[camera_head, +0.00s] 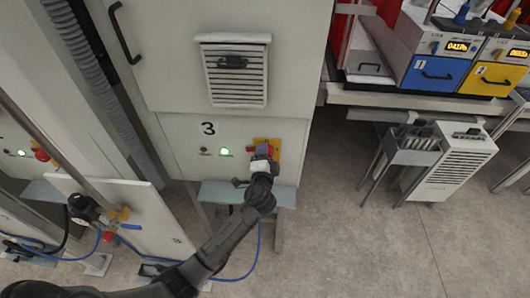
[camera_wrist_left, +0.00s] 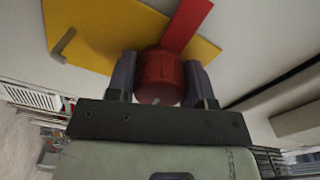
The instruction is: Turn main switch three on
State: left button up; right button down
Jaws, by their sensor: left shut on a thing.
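Main switch three has a yellow plate (camera_head: 276,144) on the lower front of the grey cabinet, to the right of the label "3" (camera_head: 208,128). In the left wrist view its red knob (camera_wrist_left: 159,72) stands between my left gripper's two fingers, and a red handle bar (camera_wrist_left: 187,24) reaches up and right across the yellow plate (camera_wrist_left: 95,35). My left gripper (camera_head: 262,158) is shut on the knob and hides much of the switch in the head view. A green light (camera_head: 224,152) glows left of the switch, beside a dark one (camera_head: 203,152). My right gripper is out of view.
A vented panel with a black handle (camera_head: 232,62) is above the switch. A blue-grey ledge (camera_head: 283,195) juts out below it. Another panel with a valve and hoses (camera_head: 90,210) stands at left. Blue (camera_head: 437,74) and yellow (camera_head: 493,79) units sit at upper right.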

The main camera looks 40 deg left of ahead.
pick_arm(q)
jog(key=shift+m, duration=0.6)
jog(key=o, duration=0.9)
jog(key=shift+b+v, duration=0.95)
jog(key=shift+v, duration=5.95)
